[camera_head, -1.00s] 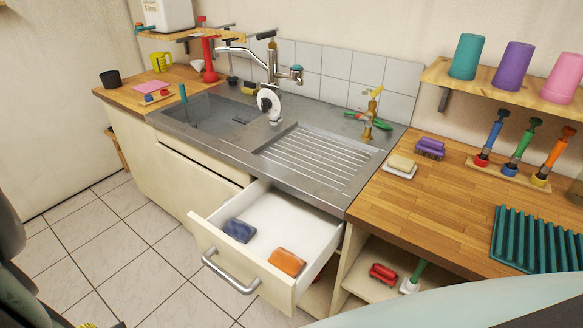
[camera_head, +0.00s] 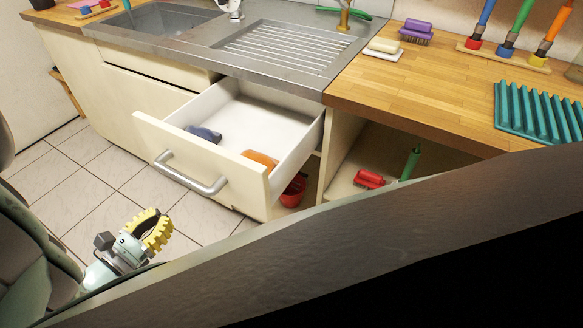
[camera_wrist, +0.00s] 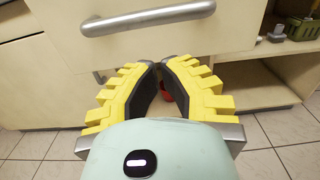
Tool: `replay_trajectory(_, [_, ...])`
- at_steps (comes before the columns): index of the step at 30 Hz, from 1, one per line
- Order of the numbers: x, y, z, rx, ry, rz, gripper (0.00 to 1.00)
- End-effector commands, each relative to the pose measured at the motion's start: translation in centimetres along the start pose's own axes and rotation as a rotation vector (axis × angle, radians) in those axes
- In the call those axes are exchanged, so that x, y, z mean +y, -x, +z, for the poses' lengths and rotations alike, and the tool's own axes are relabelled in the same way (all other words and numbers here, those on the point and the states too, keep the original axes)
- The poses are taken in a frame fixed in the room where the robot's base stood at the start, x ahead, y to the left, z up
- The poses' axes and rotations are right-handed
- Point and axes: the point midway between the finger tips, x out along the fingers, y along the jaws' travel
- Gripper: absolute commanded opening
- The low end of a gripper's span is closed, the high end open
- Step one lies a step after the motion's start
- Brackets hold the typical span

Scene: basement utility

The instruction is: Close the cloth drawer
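The cloth drawer (camera_head: 145,128) stands pulled out below the metal sink top. A dark blue item (camera_head: 204,133) and an orange item (camera_head: 261,159), perhaps folded cloths, lie inside. Its front has a grey metal bar handle (camera_head: 185,176), which also shows at the top of the wrist view (camera_wrist: 148,19). My gripper (camera_head: 152,230), with yellow ridged fingers, is below and in front of the drawer front, apart from the handle. In the wrist view my gripper (camera_wrist: 160,66) has its fingertips almost together with nothing held between them.
An open shelf right of the drawer holds a red brush (camera_head: 369,179) and a green-handled tool (camera_head: 410,164). A red bucket (camera_head: 293,191) stands under the drawer. The wooden counter (camera_head: 430,90) carries a teal rack (camera_head: 540,112). The tiled floor (camera_head: 95,180) at left is clear.

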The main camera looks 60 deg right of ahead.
Motion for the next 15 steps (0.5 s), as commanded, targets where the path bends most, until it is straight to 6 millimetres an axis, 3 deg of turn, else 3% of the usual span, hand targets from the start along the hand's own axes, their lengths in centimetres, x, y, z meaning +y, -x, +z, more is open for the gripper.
replay_trajectory(9, [-0.3, -6.8, -0.1, -0.001, 0.002, -0.01, 0.0])
replay_trajectory(15, [-0.2, -10.2, -0.1, 0.001, 0.0, -0.008, 0.0])
